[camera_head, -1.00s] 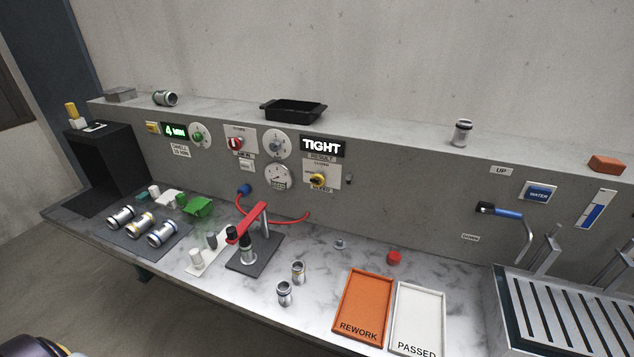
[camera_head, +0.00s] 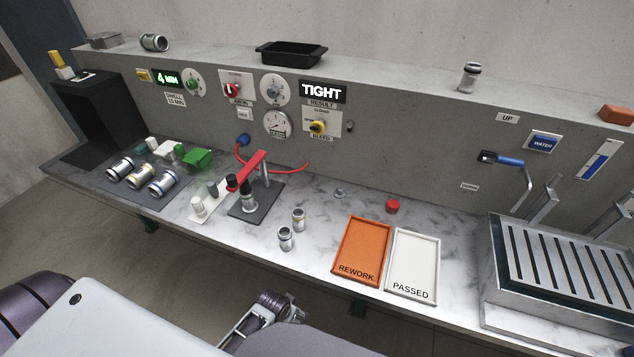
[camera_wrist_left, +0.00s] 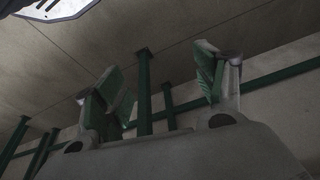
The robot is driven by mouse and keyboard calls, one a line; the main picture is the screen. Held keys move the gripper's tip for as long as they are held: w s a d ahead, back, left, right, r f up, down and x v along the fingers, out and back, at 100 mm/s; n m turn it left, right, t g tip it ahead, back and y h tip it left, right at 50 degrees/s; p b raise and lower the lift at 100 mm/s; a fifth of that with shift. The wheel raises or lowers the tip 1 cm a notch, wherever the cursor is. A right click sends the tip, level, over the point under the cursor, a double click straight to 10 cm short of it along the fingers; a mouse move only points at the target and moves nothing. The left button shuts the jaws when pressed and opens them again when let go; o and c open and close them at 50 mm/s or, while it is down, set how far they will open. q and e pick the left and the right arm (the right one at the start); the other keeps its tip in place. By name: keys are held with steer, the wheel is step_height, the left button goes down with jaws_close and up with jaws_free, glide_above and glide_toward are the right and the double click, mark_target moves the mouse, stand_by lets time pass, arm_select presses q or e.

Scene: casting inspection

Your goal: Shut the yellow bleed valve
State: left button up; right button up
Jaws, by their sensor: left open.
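My left gripper (camera_head: 290,305) is low at the front, below the bench edge and well away from the valve. In the left wrist view its two fingers (camera_wrist_left: 165,85) stand apart with nothing between them, with green bench legs behind. My right gripper is not in view.
A red clamp fixture (camera_head: 250,172) with a red hose stands below the panel. Small metal castings (camera_head: 298,220), an orange REWORK tray (camera_head: 361,250) and a white PASSED tray (camera_head: 413,263) are on the bench. A slotted metal basin (camera_head: 560,262) is at the right. The bench front edge lies above my left gripper.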

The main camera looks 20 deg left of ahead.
arm_select(q)
steer(key=w+r+t, duration=0.1)
steer(key=w+r, duration=0.3)
steer(key=r, duration=0.5)
steer(key=w+r+t+h, duration=0.1)
steer(key=w+r+t, duration=0.15)
steer(key=r, duration=0.75)
steer(key=w+r+t, duration=0.1)
steer(key=w+r, duration=0.4)
steer(key=r, duration=0.4)
steer(key=w+a+r+n+t, duration=0.2)
steer(key=w+a+r+t, duration=0.2)
steer(key=w+r, duration=0.3)
steer(key=w+a+r+n+t+y, duration=0.1)
steer(key=w+a+r+t, duration=0.3)
steer(key=w, duration=1.1)
steer(key=shift+w+a+r+n+t+y+b, duration=0.5)
steer(key=shift+r+t, duration=0.65)
steer(key=shift+r, duration=0.9)
steer(key=shift+s+d, duration=0.15)
steer(key=b, duration=0.2)
glide_toward(317, 128)
steer(key=shift+w, duration=1.2)
steer(key=shift+w+a+f+b, duration=0.1)
steer(key=shift+w+b, duration=0.55)
steer(key=shift+w, duration=1.4)
steer(key=shift+w+a+b, duration=0.1)
steer(key=shift+w+b, duration=0.55)
steer(key=shift+w, duration=1.4)
